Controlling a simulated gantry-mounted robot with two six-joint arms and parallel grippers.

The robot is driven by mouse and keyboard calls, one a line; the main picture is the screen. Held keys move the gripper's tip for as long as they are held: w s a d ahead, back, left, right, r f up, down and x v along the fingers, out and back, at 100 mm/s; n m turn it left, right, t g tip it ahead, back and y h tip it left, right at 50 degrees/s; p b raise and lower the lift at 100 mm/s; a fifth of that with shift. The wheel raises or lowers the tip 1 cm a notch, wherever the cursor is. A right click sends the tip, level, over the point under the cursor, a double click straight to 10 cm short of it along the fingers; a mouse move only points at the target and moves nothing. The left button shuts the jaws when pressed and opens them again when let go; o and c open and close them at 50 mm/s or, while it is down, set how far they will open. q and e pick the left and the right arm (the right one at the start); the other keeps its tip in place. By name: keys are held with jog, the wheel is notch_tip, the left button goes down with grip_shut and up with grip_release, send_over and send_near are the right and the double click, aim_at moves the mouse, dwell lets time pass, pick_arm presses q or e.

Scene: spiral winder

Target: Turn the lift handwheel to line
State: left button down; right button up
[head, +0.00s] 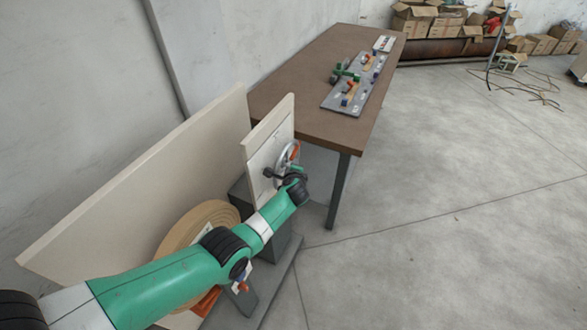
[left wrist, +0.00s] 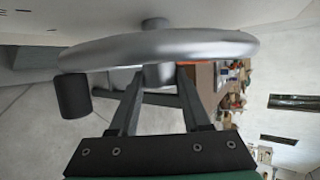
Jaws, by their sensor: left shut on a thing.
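The exact contact is partly hidden. A line to match cannot be made out. My right gripper is out of view.
A brown table (head: 300,75) stands behind the panel, with grey boards (head: 353,90) and small parts on it. A large pale board (head: 150,175) and a tan roll (head: 195,225) are beside my left arm. Open floor (head: 450,200) lies to the right.

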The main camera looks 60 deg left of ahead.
pick_arm(q)
jog(key=shift+c, duration=1.8)
grip_release()
jog(key=p+v, duration=1)
jog(key=v, duration=0.1)
jog(key=shift+s+d+r, duration=0.2)
jog(key=shift+d+r, duration=0.05)
